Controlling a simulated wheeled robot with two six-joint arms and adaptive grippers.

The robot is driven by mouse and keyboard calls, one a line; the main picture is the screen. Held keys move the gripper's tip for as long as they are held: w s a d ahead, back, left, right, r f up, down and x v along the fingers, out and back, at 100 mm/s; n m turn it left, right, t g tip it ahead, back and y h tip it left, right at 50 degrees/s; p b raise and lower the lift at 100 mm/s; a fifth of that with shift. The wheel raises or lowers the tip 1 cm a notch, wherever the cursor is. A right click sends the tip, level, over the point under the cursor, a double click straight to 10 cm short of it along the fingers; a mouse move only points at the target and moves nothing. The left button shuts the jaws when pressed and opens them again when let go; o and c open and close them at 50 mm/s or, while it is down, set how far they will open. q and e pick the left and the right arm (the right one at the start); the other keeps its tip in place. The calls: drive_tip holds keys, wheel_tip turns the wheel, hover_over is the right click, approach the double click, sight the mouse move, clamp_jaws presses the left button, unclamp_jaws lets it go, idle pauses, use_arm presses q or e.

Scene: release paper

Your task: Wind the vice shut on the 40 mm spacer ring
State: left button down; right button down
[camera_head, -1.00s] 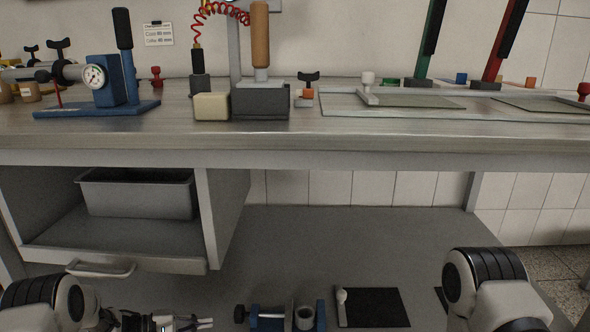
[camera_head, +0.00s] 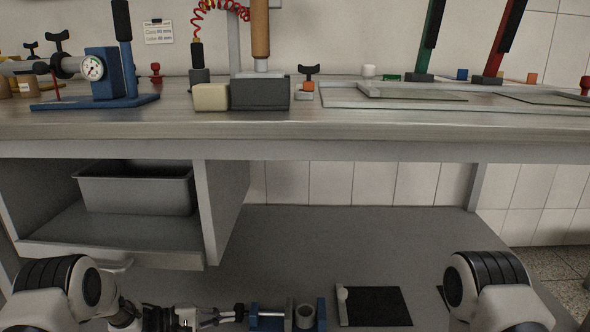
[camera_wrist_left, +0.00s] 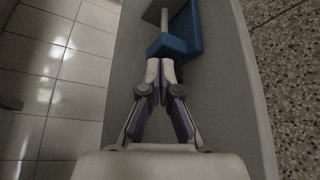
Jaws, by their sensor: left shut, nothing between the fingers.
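The vice has blue end blocks and sits on the low grey shelf; its left block (camera_head: 267,321) and right block (camera_head: 321,313) show at the bottom of the head view. The pale spacer ring (camera_head: 304,316) stands between them, close to the right block. A black knob (camera_head: 239,311) is at the vice's left end. My left gripper (camera_head: 232,317) is shut and empty beside the knob; I cannot tell whether they touch. In the left wrist view its fingertips (camera_wrist_left: 161,68) meet in front of a blue block (camera_wrist_left: 174,46), with a grey rod beyond. My right gripper is out of view.
A black mat (camera_head: 374,306) with a small pale-headed tool (camera_head: 342,294) lies right of the vice. The workbench top (camera_head: 300,127) overhangs the shelf. A grey bin (camera_head: 135,190) sits in the compartment at left. The shelf behind the vice is clear.

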use_arm(q)
drive_tip(key=shift+w+f, duration=0.15)
idle(0.5)
idle(0.4)
drive_tip(key=shift+f+p, duration=0.1)
drive_tip(key=shift+p, duration=0.35)
drive_tip(key=shift+s+f, duration=0.15)
drive_tip(key=shift+s, duration=0.05)
drive_tip(key=shift+s+f+p, duration=0.1)
drive_tip(key=shift+f+p, duration=0.15)
drive_tip(key=shift+p, duration=0.05)
drive_tip(key=shift+s+r+p, duration=0.2)
drive_tip(key=shift+s+p, duration=0.15)
drive_tip(key=shift+p, duration=0.25)
drive_tip(key=a+b, duration=0.1)
drive_tip(key=a, duration=0.5)
drive_tip(key=shift+w, duration=0.1)
